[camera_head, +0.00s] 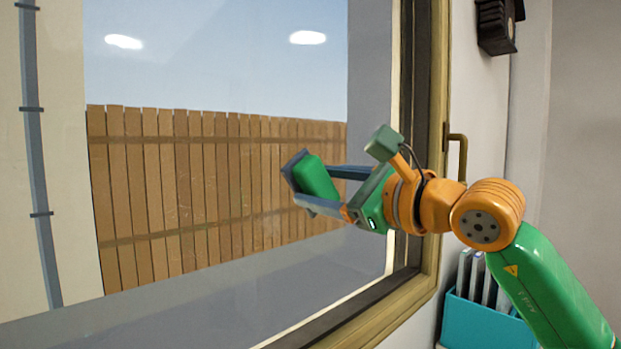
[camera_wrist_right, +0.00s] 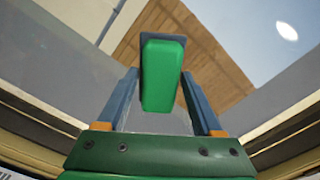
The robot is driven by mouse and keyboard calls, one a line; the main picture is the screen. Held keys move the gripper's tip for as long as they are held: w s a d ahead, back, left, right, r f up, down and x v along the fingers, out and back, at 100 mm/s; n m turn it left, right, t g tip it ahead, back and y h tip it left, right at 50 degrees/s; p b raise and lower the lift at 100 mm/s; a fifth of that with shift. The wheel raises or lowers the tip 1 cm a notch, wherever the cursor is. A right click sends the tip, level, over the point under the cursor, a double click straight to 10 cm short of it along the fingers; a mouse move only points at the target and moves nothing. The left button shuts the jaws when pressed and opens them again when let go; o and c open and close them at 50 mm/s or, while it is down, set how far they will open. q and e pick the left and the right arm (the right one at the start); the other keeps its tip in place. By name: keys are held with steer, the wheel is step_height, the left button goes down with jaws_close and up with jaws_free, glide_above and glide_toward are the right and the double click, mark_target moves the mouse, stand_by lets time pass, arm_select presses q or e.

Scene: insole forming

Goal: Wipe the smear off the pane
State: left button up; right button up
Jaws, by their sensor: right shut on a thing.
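The window pane (camera_head: 200,60) fills most of the head view. My right gripper (camera_head: 316,184) is shut on a wiper with a green block handle (camera_head: 320,177) and a dark grey-blue pad (camera_head: 293,170). In the right wrist view the green handle (camera_wrist_right: 162,75) sits between the two blue fingers, with the pad at its far end. The pad faces the glass; I cannot tell whether it touches. A faint pale haze on the pane (camera_head: 268,230), left of and below the wiper, may be the smear; its edges are unclear. My left gripper is not in view.
A wooden window frame (camera_head: 438,90) with a brass handle (camera_head: 460,150) stands behind my right wrist. A teal holder (camera_head: 475,322) with several flat items is at lower right. A dark box (camera_head: 496,25) hangs at upper right. A plank fence (camera_head: 160,190) shows through the glass.

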steer(key=shift+w+d+r, duration=0.2)
steer(key=shift+w+d, duration=0.15)
steer(key=shift+d, duration=0.15)
steer(key=shift+w+d+f+p, duration=0.2)
steer(key=shift+w+d+p, duration=0.1)
steer(key=shift+d, duration=0.05)
steer(key=shift+s+d+f, duration=0.1)
steer(key=shift+s, duration=0.05)
steer(key=b+v, duration=0.3)
steer(key=v, duration=0.2)
steer(key=shift+s, duration=0.1)
steer(key=shift+s+d, duration=0.2)
steer(key=shift+a, duration=0.1)
